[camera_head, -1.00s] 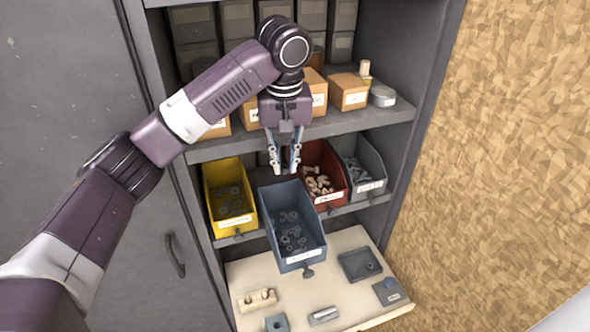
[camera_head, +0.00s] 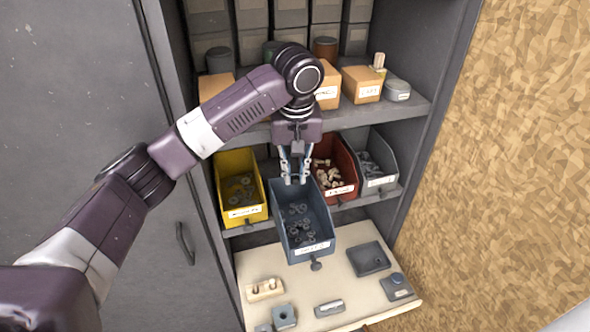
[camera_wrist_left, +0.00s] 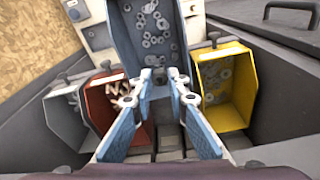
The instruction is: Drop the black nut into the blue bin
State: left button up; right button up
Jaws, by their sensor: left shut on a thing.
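The blue bin (camera_head: 320,222) sticks out from the middle of the lower shelf, with several grey nuts or washers in it. Its inside also shows at the top of the left wrist view (camera_wrist_left: 124,45). My left gripper (camera_head: 296,181) points down at the bin's rear end. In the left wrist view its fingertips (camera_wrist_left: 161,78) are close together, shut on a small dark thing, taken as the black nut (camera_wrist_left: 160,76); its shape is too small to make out. My right gripper is not in view.
A yellow bin (camera_head: 228,165) stands left of the blue bin, a red bin (camera_head: 347,165) and a grey bin (camera_head: 385,158) right. A pale board (camera_head: 350,290) with parts lies below. Boxes (camera_head: 361,84) fill the shelf above. The cabinet door (camera_head: 85,100) is left.

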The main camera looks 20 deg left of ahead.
pick_arm(q)
jog(key=o, duration=0.8)
jog(key=shift+o, duration=0.5)
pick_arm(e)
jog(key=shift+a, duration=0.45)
pick_arm(q)
jog(key=shift+r, duration=0.35)
notch_tip(320, 180, up, 11)
jog(key=s, duration=0.1)
jog(key=shift+s+d, duration=0.2)
jog(key=shift+d, duration=0.05)
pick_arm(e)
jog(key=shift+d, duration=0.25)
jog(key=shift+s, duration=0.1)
